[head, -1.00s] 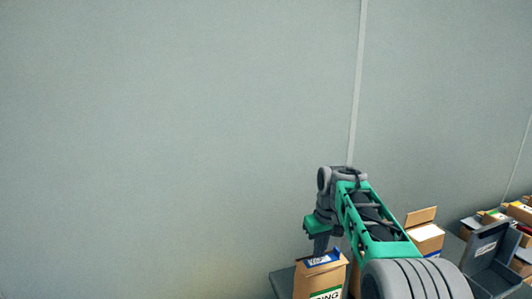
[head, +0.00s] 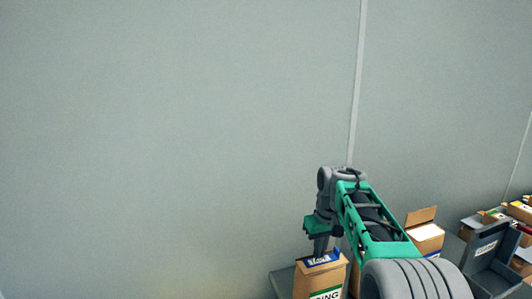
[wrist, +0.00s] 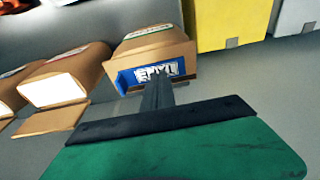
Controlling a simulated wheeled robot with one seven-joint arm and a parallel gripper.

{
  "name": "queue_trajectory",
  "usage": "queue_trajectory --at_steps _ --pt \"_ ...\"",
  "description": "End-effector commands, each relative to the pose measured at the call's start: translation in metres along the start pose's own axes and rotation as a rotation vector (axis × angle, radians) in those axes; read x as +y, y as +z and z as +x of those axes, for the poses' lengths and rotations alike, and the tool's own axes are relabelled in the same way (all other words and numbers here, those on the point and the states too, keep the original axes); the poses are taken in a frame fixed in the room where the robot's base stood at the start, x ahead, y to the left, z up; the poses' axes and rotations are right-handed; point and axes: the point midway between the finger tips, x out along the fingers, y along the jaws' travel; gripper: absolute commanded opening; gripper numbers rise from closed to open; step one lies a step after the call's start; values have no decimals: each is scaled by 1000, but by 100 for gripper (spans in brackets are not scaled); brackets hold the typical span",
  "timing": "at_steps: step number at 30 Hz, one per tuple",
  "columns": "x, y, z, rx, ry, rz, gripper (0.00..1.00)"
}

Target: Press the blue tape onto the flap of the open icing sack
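The icing sack (head: 318,283) is a brown paper sack with a white and green label, standing at the bottom of the head view. The blue tape (head: 322,259) with white lettering lies against the sack's top flap; it also shows in the wrist view (wrist: 126,82). My gripper (head: 319,252) points down at the tape from above. In the wrist view its dark fingers (wrist: 158,92) lie close together in front of the tape's lettering, at or very near its surface. Contact cannot be made out for certain. Nothing shows between the fingers.
An open brown box or sack with a white inside (head: 427,236) stands to the right, with a grey bin (head: 492,250) beyond it. Several packages sit at the far right. In the wrist view a yellow container (wrist: 228,22) stands beside the sack. The wall behind is bare.

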Motion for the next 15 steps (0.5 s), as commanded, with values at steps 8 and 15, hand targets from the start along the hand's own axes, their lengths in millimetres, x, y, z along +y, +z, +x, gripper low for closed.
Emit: queue_trajectory --at_steps 8,15 --pt "0 1 5 0 0 0 0" --pt "0 1 8 0 0 0 0"
